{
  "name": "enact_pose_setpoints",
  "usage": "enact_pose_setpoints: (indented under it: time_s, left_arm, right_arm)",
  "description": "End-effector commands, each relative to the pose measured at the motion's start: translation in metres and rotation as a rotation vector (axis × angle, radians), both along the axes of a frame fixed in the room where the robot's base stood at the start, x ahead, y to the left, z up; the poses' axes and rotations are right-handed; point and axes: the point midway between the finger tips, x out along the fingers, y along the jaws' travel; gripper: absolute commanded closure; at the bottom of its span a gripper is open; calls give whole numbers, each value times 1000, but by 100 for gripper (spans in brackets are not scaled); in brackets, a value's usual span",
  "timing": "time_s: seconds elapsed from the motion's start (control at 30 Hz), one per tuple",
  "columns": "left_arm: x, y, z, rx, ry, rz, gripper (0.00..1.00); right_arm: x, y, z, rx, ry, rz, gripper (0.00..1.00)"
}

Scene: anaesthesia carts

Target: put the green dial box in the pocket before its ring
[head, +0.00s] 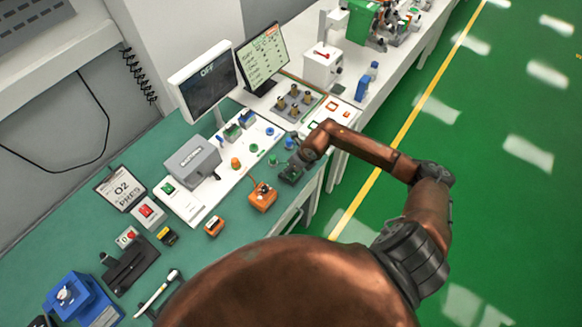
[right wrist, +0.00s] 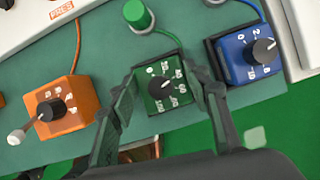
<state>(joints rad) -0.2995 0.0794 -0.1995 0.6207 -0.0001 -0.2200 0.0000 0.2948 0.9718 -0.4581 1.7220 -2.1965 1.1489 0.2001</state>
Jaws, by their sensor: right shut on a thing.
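The green dial box (right wrist: 168,88), with a black knob and white markings, is between the two fingers of my right gripper (right wrist: 165,100) in the right wrist view. The gripper is shut on it, near the bench's front edge. In the head view the right gripper (head: 291,171) largely hides the box. A green cable runs from the box's far side towards a green round fitting (right wrist: 138,15), which stands apart from it. I cannot make out a ring or an empty pocket for certain. My left gripper is not in view.
An orange dial box (right wrist: 66,108) stands left of the green one, and a blue dial box (right wrist: 247,53) sits in a dark holder to its right. A white panel (head: 210,192) with coloured knobs lies behind. The green floor (right wrist: 285,120) shows beyond the bench edge.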

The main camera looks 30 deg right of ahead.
Motion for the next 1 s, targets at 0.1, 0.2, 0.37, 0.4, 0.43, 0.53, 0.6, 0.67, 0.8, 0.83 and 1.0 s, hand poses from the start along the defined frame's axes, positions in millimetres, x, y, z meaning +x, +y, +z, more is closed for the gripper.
enact_pose_setpoints:
  time_s: [0.1, 0.2, 0.37, 0.4, 0.43, 0.53, 0.6, 0.67, 0.8, 0.83, 1.0]
  left_arm:
    - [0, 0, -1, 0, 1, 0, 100]
    - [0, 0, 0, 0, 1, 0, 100]
    - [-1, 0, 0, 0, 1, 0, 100]
    - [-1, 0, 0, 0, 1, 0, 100]
    - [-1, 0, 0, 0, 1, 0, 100]
    - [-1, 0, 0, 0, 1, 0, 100]
    - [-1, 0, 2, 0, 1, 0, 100]
    - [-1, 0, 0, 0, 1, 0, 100]
    - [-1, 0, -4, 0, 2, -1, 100]
    - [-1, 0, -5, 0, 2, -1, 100]
    - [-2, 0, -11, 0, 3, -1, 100]
  right_arm:
    - [0, 0, -1, 0, 0, 0, 49]
    - [0, 0, 0, 0, 0, 0, 42]
    - [0, 0, 0, 0, 0, 0, 38]
    - [0, 0, 0, 0, 0, 0, 38]
    - [0, 0, 0, 0, 0, 0, 38]
    - [0, 0, 0, 0, 0, 0, 38]
    - [0, 0, 3, 0, 0, 0, 38]
    - [-2, -1, 7, -1, -1, 1, 38]
    - [-10, -5, 27, -2, -3, 2, 38]
    - [-12, -6, 33, -3, -3, 2, 38]
    - [-26, -10, 67, -4, -1, 2, 38]
